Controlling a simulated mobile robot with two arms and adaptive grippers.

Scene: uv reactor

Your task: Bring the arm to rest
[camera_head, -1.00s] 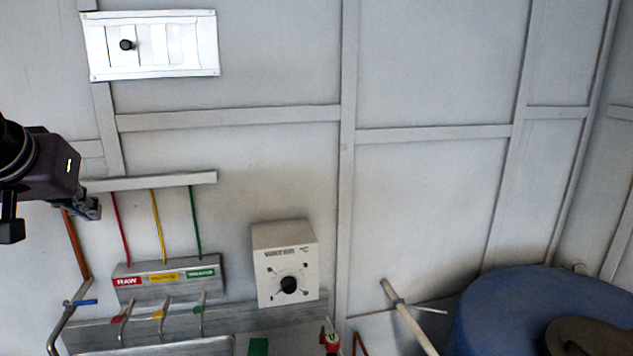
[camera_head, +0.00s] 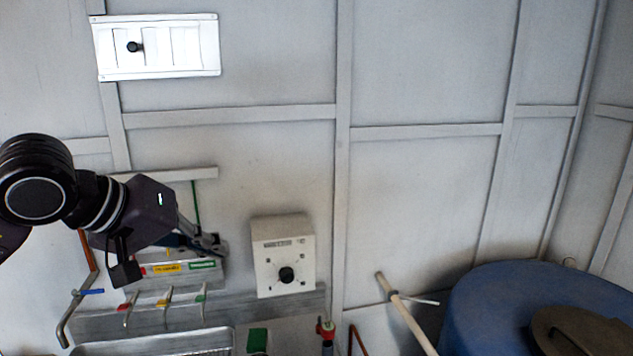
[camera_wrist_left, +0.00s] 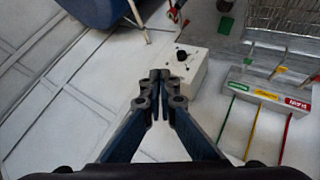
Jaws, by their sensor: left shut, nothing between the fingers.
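My left arm comes in from the left in the head view, with its gripper (camera_head: 212,243) in front of the wall, just above the labelled tap panel and left of the white dial box (camera_head: 284,256). In the left wrist view the two fingers of the left gripper (camera_wrist_left: 159,76) meet at their tips, with nothing between them. The dial box (camera_wrist_left: 193,66) shows just beyond the fingertips there. The arm hides part of the panel and the coloured lines above it. My right gripper is in neither view.
The tap panel (camera_head: 203,265) has several small coloured-handle taps over a metal tray (camera_head: 160,348). A bent pipe with a blue handle (camera_head: 90,291) is at left. A white slider box (camera_head: 185,47) hangs high on the wall. A blue barrel (camera_head: 480,300) stands at right.

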